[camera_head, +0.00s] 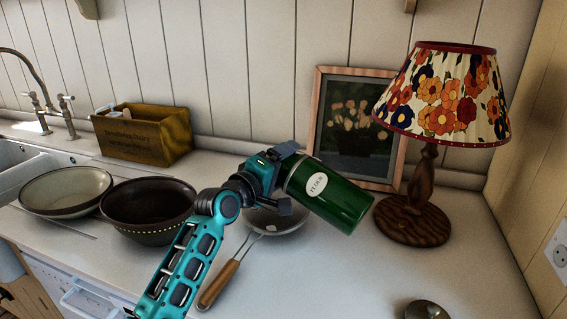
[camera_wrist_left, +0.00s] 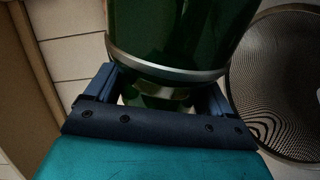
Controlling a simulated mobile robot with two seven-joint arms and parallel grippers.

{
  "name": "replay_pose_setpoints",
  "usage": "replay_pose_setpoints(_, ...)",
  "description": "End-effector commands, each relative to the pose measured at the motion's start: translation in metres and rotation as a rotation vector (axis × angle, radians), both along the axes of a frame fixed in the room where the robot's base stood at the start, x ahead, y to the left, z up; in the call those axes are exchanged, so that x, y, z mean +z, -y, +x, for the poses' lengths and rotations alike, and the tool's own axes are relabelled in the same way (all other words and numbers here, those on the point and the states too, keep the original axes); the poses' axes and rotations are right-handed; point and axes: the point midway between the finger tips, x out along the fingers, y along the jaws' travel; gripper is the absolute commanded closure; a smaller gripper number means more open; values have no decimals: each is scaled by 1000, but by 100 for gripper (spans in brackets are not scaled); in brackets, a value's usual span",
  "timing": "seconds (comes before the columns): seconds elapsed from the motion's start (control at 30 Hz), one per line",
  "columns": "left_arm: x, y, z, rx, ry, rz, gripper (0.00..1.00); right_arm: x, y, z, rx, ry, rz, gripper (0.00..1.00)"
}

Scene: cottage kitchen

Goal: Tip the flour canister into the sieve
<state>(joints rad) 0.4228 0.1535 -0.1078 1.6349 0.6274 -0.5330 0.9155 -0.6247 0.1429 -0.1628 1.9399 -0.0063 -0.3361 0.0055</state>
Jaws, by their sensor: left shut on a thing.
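The green flour canister (camera_head: 338,196) has a pale label and a silver band. It is tilted in the air, its far end pointing down and right. My left gripper (camera_head: 284,178) is shut on its upper left end, near the silver band. The canister also shows in the left wrist view (camera_wrist_left: 180,35) between the fingers. The sieve (camera_head: 285,219) lies on the counter under the gripper and canister, its wooden handle towards the front. Its mesh shows at the right in the left wrist view (camera_wrist_left: 285,85). The sieve is partly hidden. My right gripper is out of view.
A flowered lamp (camera_head: 428,190) stands close right of the canister, with a framed picture (camera_head: 340,150) behind. A dark bowl (camera_head: 150,225), a pale bowl (camera_head: 65,198) and a wooden box (camera_head: 145,140) stand left. A small round metallic thing (camera_head: 427,310) is at front right.

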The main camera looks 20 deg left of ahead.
Motion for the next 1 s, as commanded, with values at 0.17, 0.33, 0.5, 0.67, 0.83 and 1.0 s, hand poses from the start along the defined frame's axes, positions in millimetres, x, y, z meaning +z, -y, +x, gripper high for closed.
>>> replay_pose_setpoints(0.17,-1,-1,0,1,1,-27,100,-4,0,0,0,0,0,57)
replay_pose_setpoints(0.33,-4,-1,1,1,-6,-44,100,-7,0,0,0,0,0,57)
replay_pose_setpoints(0.5,-8,-2,1,0,-12,-61,100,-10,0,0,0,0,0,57)
replay_pose_setpoints(0.67,-11,-2,1,0,-18,-77,100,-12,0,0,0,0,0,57)
replay_pose_setpoints(0.83,-14,-3,1,0,-25,-94,100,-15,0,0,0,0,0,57)
replay_pose_setpoints(1.0,-18,-3,1,0,-31,-110,100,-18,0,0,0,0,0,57)
